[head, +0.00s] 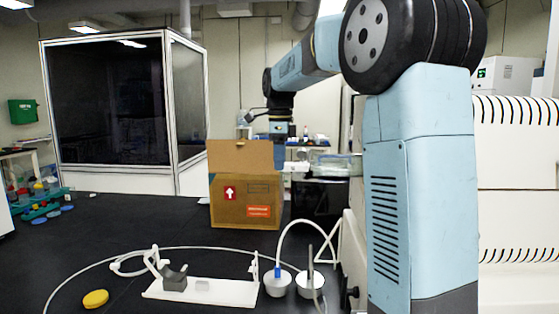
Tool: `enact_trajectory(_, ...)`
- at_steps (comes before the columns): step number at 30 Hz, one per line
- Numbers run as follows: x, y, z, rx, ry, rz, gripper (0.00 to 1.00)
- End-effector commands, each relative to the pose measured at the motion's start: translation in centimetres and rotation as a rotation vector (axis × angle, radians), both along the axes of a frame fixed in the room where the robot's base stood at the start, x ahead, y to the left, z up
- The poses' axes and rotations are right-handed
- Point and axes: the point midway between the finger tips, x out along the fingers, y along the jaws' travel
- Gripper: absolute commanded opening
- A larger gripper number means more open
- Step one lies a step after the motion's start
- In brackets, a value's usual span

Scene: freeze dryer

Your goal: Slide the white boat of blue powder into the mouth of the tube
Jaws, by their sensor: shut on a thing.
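My gripper (280,160) hangs from my arm in the middle of the view, in front of the cardboard box, well above the dark bench. It points down and is shut. A small pale object (297,166) shows at its fingertips and appears to be the white boat; it is too small to make out its shape or any blue powder. I cannot pick out the tube's mouth for sure. A white stand (225,293) on the bench below carries a dark grey cradle (174,279) and a small pale block (202,286).
Two white round cups (277,286) (309,284) with upright rods stand right of the stand. A white hose loops across the bench. A yellow disc (96,298) lies front left. The open cardboard box (245,203) stands behind. The bench's left middle is clear.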

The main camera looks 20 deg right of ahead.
Motion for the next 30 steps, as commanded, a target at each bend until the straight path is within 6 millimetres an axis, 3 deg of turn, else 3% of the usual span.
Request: enact_trajectory(30,-1.3,-3.1,-0.1,0.0,0.0,-0.002,0.14)
